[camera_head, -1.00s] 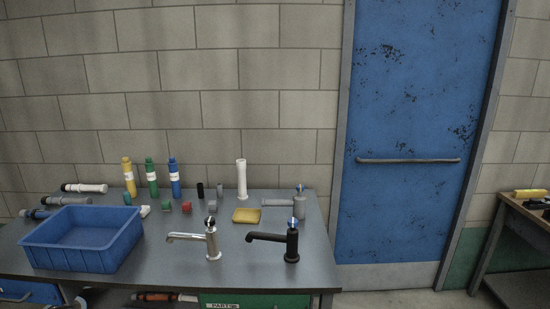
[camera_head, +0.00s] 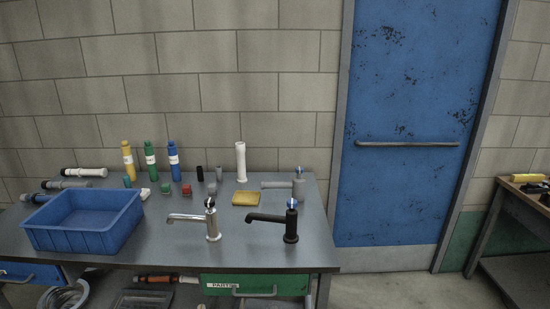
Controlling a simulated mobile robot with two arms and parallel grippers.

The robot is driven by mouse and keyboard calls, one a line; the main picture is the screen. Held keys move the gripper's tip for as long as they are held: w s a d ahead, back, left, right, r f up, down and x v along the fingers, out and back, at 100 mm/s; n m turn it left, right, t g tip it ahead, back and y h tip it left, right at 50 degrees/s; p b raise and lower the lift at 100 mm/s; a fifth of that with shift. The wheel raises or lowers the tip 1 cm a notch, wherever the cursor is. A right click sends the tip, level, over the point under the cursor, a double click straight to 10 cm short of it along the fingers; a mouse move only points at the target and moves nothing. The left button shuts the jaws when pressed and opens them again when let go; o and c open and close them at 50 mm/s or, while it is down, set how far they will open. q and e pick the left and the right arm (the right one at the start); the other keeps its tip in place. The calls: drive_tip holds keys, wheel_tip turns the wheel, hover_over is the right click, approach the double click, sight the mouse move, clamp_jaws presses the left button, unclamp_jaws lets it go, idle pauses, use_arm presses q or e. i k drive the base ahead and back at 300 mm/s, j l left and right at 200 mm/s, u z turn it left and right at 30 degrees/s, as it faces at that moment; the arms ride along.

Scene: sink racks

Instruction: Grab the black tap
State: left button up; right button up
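The black tap (camera_head: 291,224) stands upright near the right end of the metal table, its spout pointing left. It has a blue and white top. A chrome tap (camera_head: 212,222) of similar shape stands to its left. A grey tap (camera_head: 299,185) stands behind the black one. Neither of my grippers shows in the head view.
A blue bin (camera_head: 85,243) takes up the table's left side. A yellow sponge (camera_head: 246,199), a white cylinder (camera_head: 241,163) and coloured bottles (camera_head: 150,162) stand behind the taps. The table top (camera_head: 170,255) is clear in front. A blue door (camera_head: 400,200) is at right.

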sight(291, 237)
drive_tip(key=i+l+z, duration=0.45)
drive_tip(key=i+l, duration=0.35)
drive_tip(key=l, duration=0.1)
